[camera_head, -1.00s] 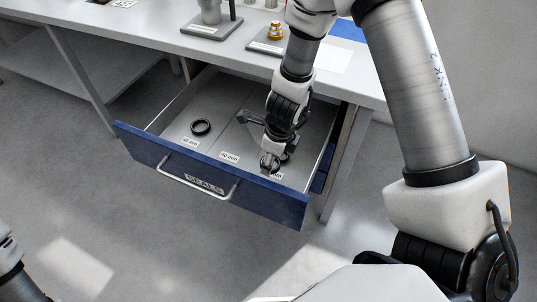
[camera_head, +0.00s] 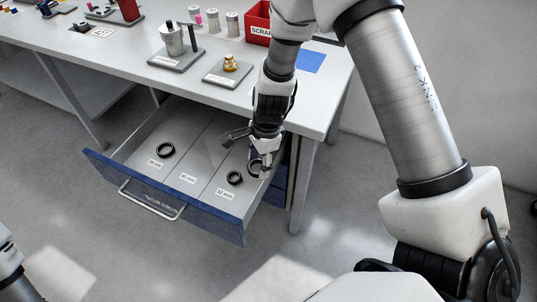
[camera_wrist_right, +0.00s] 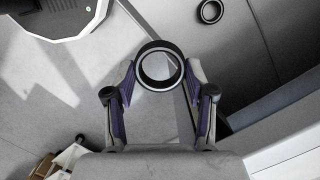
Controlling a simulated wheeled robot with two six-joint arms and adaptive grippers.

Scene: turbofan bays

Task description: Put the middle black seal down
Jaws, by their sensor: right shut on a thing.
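My right gripper (camera_head: 262,168) is shut on a black seal (camera_wrist_right: 143,68), a ring held between the fingertips. In the head view it hangs over the right side of the open drawer (camera_head: 160,198). A second black seal (camera_head: 235,178) lies in the drawer's right compartment, just left of the gripper. A third, larger-looking black seal (camera_head: 166,149) lies in the left compartment. The middle compartment (camera_head: 200,160) shows no seal. One lying seal (camera_wrist_right: 210,11) also shows at the top of the right wrist view. My left gripper is out of view; only part of my left arm shows.
The workbench (camera_head: 190,78) above the drawer carries a metal cylinder (camera_head: 174,40) on a stand, a brass part (camera_head: 230,63) on a plate, a red scrap bin (camera_head: 257,22) and a blue mat (camera_head: 312,62). Open floor lies in front of the drawer.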

